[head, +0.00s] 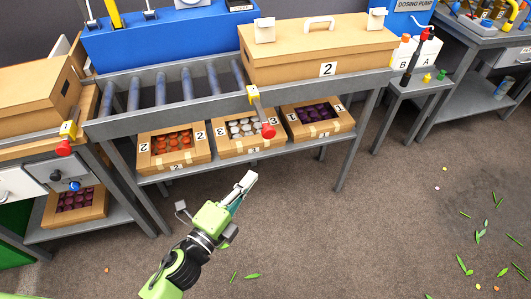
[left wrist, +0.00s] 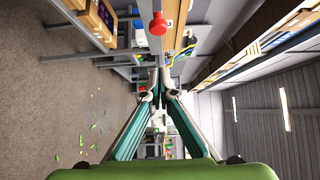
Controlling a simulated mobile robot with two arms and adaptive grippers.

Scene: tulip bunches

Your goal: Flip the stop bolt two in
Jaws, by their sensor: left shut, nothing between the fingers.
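A stop bolt with a red knob (head: 268,131) hangs from a yellow block (head: 253,95) on the front rail of the roller conveyor, in front of the large cardboard box marked 2 (head: 328,69). Its grey rod slants down to the right. A red knob also shows in the left wrist view (left wrist: 158,25), above the fingertips. A second red-knobbed bolt (head: 63,148) with a yellow block is at the left bench. My left gripper (head: 248,179) is shut and empty, below the hanging knob and apart from it. My right gripper is out of view.
Under the conveyor, a shelf holds three open boxes of tulips: orange (head: 170,142), white (head: 238,127) and purple (head: 315,112). A side table (head: 405,82) with containers stands to the right. Green leaves (head: 465,265) lie scattered on the otherwise open floor.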

